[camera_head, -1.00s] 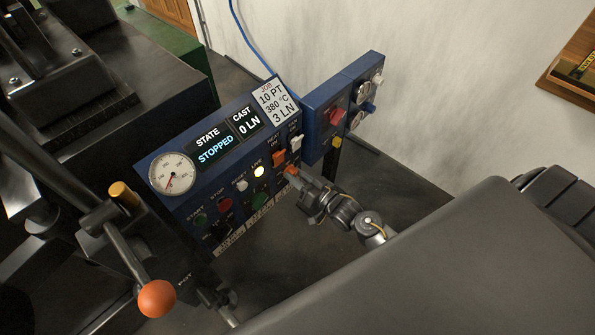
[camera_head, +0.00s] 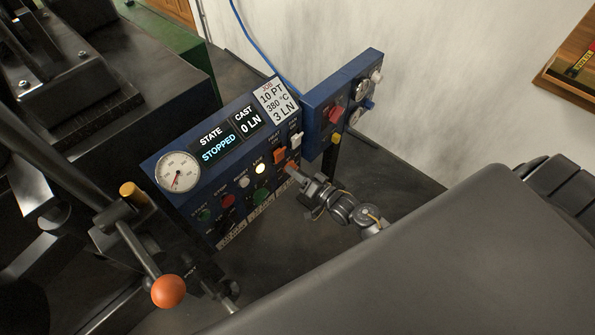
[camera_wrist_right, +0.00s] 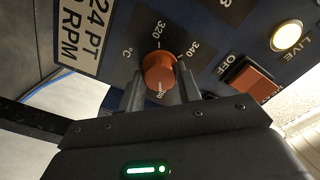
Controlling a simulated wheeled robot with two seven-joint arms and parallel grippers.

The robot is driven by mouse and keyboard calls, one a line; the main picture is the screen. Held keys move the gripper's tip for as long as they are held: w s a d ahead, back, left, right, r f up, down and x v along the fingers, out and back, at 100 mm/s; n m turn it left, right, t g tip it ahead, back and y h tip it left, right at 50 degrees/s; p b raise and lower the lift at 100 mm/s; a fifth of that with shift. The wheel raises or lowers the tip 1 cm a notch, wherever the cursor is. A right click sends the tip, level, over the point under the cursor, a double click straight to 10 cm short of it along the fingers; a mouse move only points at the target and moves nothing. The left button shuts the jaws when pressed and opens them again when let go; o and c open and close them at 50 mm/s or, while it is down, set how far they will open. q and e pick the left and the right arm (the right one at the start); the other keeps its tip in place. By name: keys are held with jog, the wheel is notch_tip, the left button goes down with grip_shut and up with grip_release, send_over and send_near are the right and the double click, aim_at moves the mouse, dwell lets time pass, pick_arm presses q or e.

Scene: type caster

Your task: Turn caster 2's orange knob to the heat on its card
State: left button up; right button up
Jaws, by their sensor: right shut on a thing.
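The orange knob (camera_wrist_right: 158,70) sits on the blue panel between the two fingers of my right gripper (camera_wrist_right: 160,92), which is shut on it. The wrist view shows 320 and 340 on its dial and a white mark on the knob's lower side; the rest of the dial is hidden by the fingers. In the head view my right gripper (camera_head: 298,177) reaches the knob (camera_head: 291,168) at the lower right of the panel. The white job card (camera_head: 276,102) reads 10 PT, 380 °C, 3 LN. My left gripper is not in view.
An orange rocker switch (camera_wrist_right: 253,82) marked OFF and a lit LIVE lamp (camera_wrist_right: 286,37) are close to the gripper. The display (camera_head: 218,149) reads STOPPED, beside a round gauge (camera_head: 178,172). A lever with an orange ball (camera_head: 168,291) stands at front left.

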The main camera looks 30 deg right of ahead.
jog(key=o, duration=1)
jog(key=shift+s, duration=0.1)
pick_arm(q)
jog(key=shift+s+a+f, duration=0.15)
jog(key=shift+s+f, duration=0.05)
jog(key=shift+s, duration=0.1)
pick_arm(e)
jog(key=v, duration=1)
jog(key=shift+s+d, duration=0.2)
jog(key=shift+s, duration=0.05)
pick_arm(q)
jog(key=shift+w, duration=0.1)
pick_arm(e)
jog(key=shift+f, duration=0.1)
